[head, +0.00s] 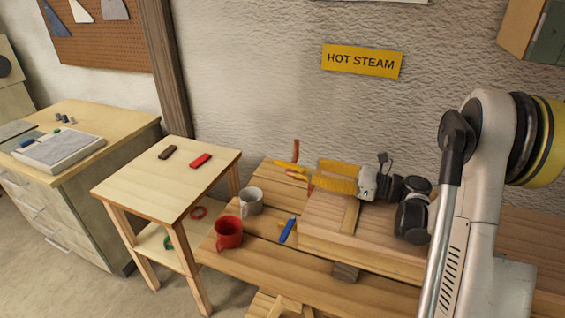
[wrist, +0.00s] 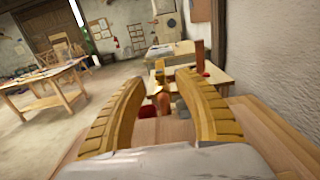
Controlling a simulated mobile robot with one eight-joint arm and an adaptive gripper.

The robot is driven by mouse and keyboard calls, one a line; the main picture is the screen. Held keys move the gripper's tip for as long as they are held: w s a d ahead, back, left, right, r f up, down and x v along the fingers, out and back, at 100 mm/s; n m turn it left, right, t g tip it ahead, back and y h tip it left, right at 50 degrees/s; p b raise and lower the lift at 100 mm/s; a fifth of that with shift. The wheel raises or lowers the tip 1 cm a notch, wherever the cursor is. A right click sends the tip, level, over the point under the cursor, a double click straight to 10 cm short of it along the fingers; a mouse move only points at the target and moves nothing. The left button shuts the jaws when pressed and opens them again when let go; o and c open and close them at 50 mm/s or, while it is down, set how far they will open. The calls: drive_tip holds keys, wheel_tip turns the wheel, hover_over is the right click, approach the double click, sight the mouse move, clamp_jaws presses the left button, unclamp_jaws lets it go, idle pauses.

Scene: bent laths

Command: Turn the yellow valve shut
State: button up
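The yellow valve (head: 290,171) appears in the head view as a small yellow handle beside an upright orange-brown pipe (head: 295,150) at the back of the workbench. My gripper (head: 316,172) comes in from the right, with its ribbed yellow fingers pointing left towards the valve. In the wrist view my gripper (wrist: 160,82) is open, its two curved fingers wide apart. A small yellow part, seemingly the valve (wrist: 160,67), shows beyond and between the fingertips, with a copper-coloured piece below it. I see no contact. The handle's exact angle is too small to tell.
A red mug (head: 229,232), a grey mug (head: 250,201) and a blue object (head: 288,230) stand or lie on the bench near the valve. A raised wooden block (head: 325,213) lies under my wrist. A HOT STEAM sign (head: 362,61) hangs on the wall behind.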

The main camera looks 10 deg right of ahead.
sight(284, 163)
drive_tip(key=b+x, duration=0.2)
drive_tip(key=x, duration=0.8)
drive_tip(key=shift+w+a, duration=0.1)
drive_tip(key=shift+a, duration=0.1)
drive_tip(key=shift+d, duration=0.1)
clamp_jaws()
